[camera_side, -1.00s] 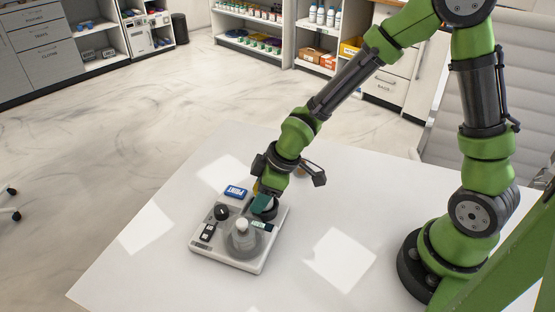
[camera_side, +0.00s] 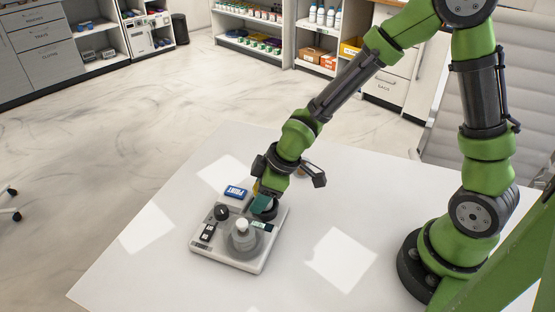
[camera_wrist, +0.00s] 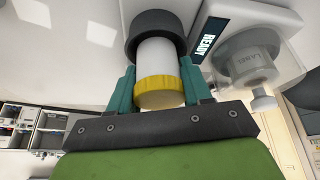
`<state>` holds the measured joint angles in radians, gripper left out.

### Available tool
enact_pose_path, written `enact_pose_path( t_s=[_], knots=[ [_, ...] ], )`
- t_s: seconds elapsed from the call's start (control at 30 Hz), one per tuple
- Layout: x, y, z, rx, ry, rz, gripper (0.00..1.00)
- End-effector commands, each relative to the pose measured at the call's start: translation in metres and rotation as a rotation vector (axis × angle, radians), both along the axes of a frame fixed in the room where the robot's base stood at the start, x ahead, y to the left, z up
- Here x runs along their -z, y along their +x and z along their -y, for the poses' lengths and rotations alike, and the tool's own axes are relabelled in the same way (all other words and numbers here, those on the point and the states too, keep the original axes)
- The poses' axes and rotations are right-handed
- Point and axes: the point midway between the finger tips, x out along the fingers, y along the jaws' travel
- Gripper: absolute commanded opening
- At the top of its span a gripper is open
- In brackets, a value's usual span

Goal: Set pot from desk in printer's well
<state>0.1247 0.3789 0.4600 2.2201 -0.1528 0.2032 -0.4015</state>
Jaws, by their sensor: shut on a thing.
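The pot (camera_wrist: 160,60) is a white cylinder with a yellow lid, seen in the wrist view. My gripper (camera_wrist: 158,88) is shut on it, with a teal finger on each side near the lid. The pot's far end sits at the black round well (camera_wrist: 150,22) of the printer and appears to be inside its rim. I cannot tell how deep it is. In the side view, the printer (camera_side: 226,258) is a pale flat unit on the white desk. My gripper (camera_side: 262,203) is at its back right corner, over the well, and hides most of the pot.
The desk (camera_side: 150,270) is otherwise mostly clear.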

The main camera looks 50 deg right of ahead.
Motion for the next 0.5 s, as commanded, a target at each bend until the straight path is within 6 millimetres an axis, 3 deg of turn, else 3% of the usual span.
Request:
enact_pose_path(
  t_s=[0.03,0.27,0.3,0.43,0.5],
  knots=[
    [0.0287,-0.0085,0.0050,-0.006,-0.001,-0.053,0.20],
    [0.0287,-0.0084,0.0052,-0.005,0.000,-0.053,0.20],
    [0.0288,-0.0083,0.0054,-0.004,-0.001,-0.052,0.55],
    [0.0287,-0.0085,0.0049,-0.004,0.000,-0.053,0.75],
    [0.0287,-0.0086,0.0042,-0.004,0.001,-0.054,0.78]
  ],
)
